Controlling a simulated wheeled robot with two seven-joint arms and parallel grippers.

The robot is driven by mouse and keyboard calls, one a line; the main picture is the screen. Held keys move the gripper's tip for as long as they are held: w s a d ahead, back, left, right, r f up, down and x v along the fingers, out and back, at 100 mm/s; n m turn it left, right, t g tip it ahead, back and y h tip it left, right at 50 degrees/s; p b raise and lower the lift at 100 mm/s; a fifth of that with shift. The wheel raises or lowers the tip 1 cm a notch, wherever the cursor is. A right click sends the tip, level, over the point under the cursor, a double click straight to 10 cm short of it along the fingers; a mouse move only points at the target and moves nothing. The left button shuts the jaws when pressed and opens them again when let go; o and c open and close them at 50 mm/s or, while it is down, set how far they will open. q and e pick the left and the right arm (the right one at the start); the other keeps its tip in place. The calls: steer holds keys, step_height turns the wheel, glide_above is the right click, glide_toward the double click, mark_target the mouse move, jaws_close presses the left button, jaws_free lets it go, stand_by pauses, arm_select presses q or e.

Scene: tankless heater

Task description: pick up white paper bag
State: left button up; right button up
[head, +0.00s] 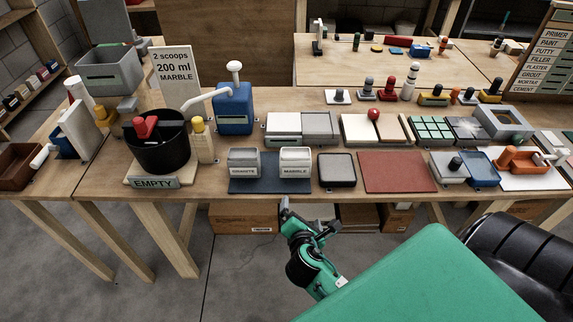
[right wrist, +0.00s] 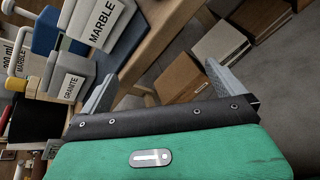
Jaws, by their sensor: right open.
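I cannot make out a white paper bag for certain in either view. A pale upright block (head: 82,130) stands at the left of the bench, but I cannot tell what it is. My right gripper (head: 308,214) is in front of the bench's front edge, below the bin marked MARBLE (head: 295,162). In the right wrist view its two grey fingers (right wrist: 160,86) are wide apart with nothing between them. My left gripper is not in view.
The wooden bench (head: 225,190) carries a bin marked GRANITE (head: 243,170), a black bucket (head: 158,155), a blue canister (head: 234,112) and a red mat (head: 397,172). Cardboard boxes (head: 243,218) stand under it. Open floor (head: 225,275) lies in front.

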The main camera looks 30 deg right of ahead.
step_height(320, 180, up, 9)
steer(key=w+n+t+h+b, duration=0.2)
steer(key=w+n+t, duration=0.15)
steer(key=n, duration=0.45)
steer(key=p, duration=0.1)
glide_toward(295, 148)
steer(key=x, duration=0.2)
steer(key=f+x, duration=0.1)
steer(key=x, duration=0.2)
steer(key=shift+s+d, duration=0.1)
steer(key=shift+d, duration=0.1)
steer(key=shift+p+x, duration=0.35)
steer(key=shift+x, duration=2)
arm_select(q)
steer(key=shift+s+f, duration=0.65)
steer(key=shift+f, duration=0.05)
arm_select(e)
steer(key=shift+a, duration=0.15)
steer(key=c, duration=1)
steer(key=shift+r, duration=0.15)
